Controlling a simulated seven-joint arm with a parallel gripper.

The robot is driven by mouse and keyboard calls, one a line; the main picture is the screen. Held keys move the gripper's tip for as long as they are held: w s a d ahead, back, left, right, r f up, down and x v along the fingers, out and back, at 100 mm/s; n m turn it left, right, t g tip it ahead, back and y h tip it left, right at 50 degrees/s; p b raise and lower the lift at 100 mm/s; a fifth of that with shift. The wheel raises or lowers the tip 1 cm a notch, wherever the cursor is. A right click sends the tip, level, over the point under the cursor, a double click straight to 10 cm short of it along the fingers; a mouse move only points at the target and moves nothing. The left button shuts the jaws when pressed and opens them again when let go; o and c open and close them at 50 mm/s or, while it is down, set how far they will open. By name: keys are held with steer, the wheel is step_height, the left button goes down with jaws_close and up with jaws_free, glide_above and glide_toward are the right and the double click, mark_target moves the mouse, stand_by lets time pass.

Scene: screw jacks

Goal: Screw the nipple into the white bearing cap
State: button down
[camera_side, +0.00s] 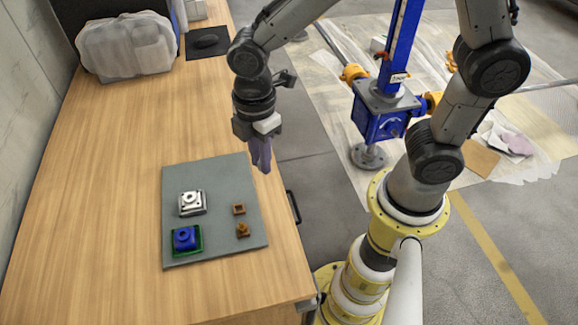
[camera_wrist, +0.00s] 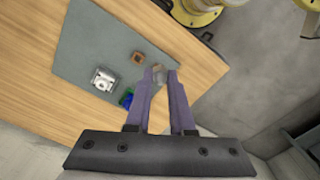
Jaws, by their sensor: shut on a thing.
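The white bearing cap (camera_side: 191,202) sits on the grey mat at its left, with a round raised middle; it also shows in the wrist view (camera_wrist: 103,78). My gripper (camera_side: 261,165) is above the mat's far right edge, pointing down, well apart from the cap. In the wrist view its purple fingers (camera_wrist: 160,76) are shut on a small piece, which I take to be the nipple. The piece is too small and blurred there to tell its shape or tilt. In the side view the fingers hide it.
A blue part (camera_side: 186,238) sits in a green holder in front of the cap. A brown square part (camera_side: 238,209) and another brown part (camera_side: 243,230) are on the mat's right. The mat (camera_side: 215,175) is bare towards the back. A covered bulky object (camera_side: 127,45) stands far left.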

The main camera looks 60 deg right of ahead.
steer(key=w+a+f, duration=0.2)
steer(key=w+a, duration=0.1)
steer(key=w, duration=0.5)
steer(key=w+a+f, duration=0.3)
steer(key=w+a, duration=0.1)
steer(key=w, duration=0.5)
steer(key=shift+a+f, duration=0.2)
steer(key=shift+f, duration=0.1)
steer(key=shift+w, duration=0.1)
steer(key=shift+f, duration=2.5)
steer(key=shift+f, duration=1.05)
